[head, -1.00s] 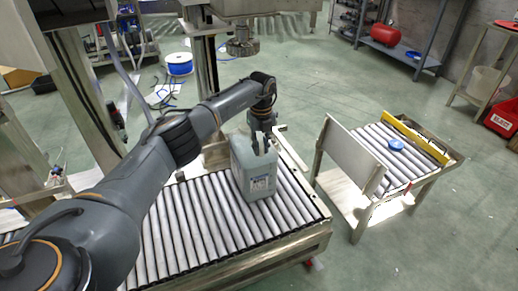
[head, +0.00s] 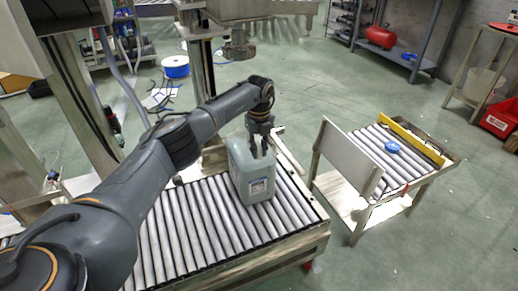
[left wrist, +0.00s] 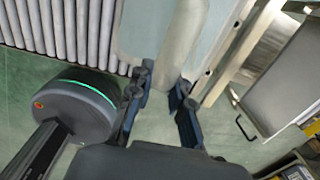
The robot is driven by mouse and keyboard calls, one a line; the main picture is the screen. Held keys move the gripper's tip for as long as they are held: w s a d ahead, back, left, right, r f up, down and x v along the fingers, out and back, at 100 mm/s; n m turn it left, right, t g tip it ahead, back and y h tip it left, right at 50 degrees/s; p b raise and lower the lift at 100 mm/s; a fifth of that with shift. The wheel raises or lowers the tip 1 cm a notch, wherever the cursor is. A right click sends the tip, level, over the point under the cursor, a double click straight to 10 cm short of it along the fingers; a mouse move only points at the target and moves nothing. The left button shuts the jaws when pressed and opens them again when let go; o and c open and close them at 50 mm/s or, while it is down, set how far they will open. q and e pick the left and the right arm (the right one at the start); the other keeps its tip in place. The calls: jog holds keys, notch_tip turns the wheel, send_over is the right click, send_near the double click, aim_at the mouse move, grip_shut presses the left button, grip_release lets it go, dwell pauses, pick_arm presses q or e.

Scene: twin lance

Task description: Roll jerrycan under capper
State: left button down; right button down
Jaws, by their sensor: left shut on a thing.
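The jerrycan (head: 256,182), grey-green with a label on its front, stands upright on the roller conveyor (head: 165,245), near its right end. My left gripper (head: 260,152) comes down from above and is shut on the top of the jerrycan, apparently at its handle. In the left wrist view, both dark fingers (left wrist: 160,100) show below the jerrycan's pale surface (left wrist: 218,35); the exact grip is hard to make out. The capper head (head: 238,46) hangs from a frame behind the jerrycan, clear of it. My right gripper is not in view.
A blue cap (head: 392,147) lies on a smaller roller table (head: 370,150) at the right, behind an upright metal plate (head: 347,158). Open floor separates it from the conveyor. Rollers left of the jerrycan are bare, with my left arm above them.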

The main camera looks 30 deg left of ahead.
pick_arm(q)
jog(key=shift+w+r, duration=0.15)
jog(key=shift+r, duration=0.1)
